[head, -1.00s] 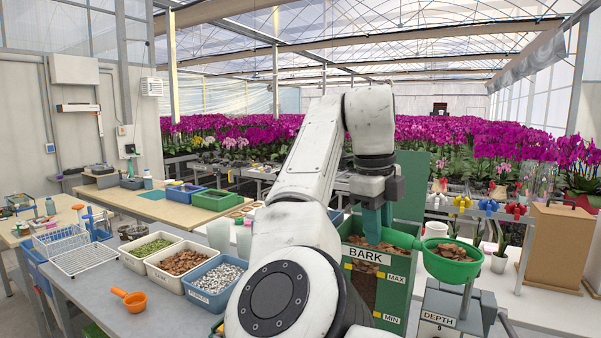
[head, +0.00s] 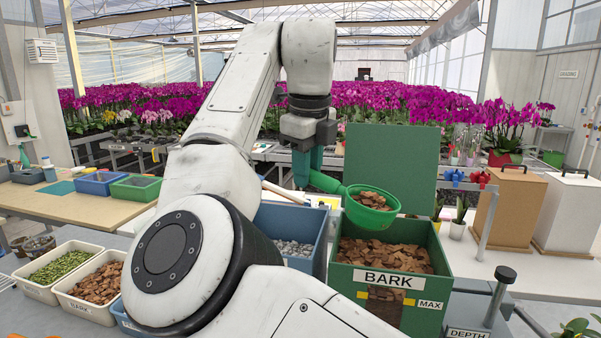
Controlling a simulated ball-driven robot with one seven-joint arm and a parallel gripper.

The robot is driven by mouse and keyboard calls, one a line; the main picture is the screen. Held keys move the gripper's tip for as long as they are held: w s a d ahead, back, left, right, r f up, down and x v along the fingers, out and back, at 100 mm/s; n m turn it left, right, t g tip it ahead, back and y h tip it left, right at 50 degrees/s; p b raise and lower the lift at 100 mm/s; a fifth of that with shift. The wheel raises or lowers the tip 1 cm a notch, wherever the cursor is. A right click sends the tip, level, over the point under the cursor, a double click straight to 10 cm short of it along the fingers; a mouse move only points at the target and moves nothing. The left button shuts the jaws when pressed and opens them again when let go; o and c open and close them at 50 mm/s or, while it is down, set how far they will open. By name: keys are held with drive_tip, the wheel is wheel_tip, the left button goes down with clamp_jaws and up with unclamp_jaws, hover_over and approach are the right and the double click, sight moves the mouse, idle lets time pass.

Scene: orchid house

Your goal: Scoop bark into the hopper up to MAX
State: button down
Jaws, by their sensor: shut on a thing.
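My gripper (head: 307,172) is shut on the handle of a green scoop (head: 371,208). The scoop is loaded with brown bark pieces (head: 374,198) and is held roughly level over the back left part of the green hopper (head: 347,281). The hopper has a BARK label and a MAX label (head: 430,305) on its front. Bark (head: 385,254) shows inside the hopper's open top. A green lid or back panel (head: 391,168) stands upright behind the hopper.
A blue bin (head: 263,220) with grey gravel stands left of the hopper. White tubs of green material (head: 30,291) and bark chips (head: 62,300) stand at lower left. A DEPTH device (head: 497,300) stands close at the hopper's right. Brown and white boxes are at the right.

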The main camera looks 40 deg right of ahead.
drive_tip(key=s+r+t, duration=0.1)
drive_tip(key=t, duration=0.1)
drive_tip(key=s+r+t+y, duration=0.1)
drive_tip(key=r+t, duration=0.1)
drive_tip(key=s+d+r+t, duration=0.1)
drive_tip(key=s+r+t, duration=0.1)
drive_tip(key=shift+r+t+y, duration=0.1)
drive_tip(key=shift+t+y, duration=0.2)
drive_tip(key=shift+y, duration=0.1)
drive_tip(key=shift+w, duration=0.1)
drive_tip(key=shift+s+r+m+t, duration=0.3)
drive_tip(key=shift+s, duration=0.05)
idle(0.7)
drive_tip(key=shift+s+d+r+t, duration=0.2)
drive_tip(key=shift+s+r+t, duration=0.2)
drive_tip(key=shift+s, duration=0.15)
drive_tip(key=shift+s+r, duration=0.2)
idle(1.0)
drive_tip(key=shift+s+d+r+t+y, duration=0.15)
drive_tip(key=shift+s+t+y, duration=0.15)
drive_tip(key=shift+t, duration=0.1)
drive_tip(key=shift+w, duration=0.15)
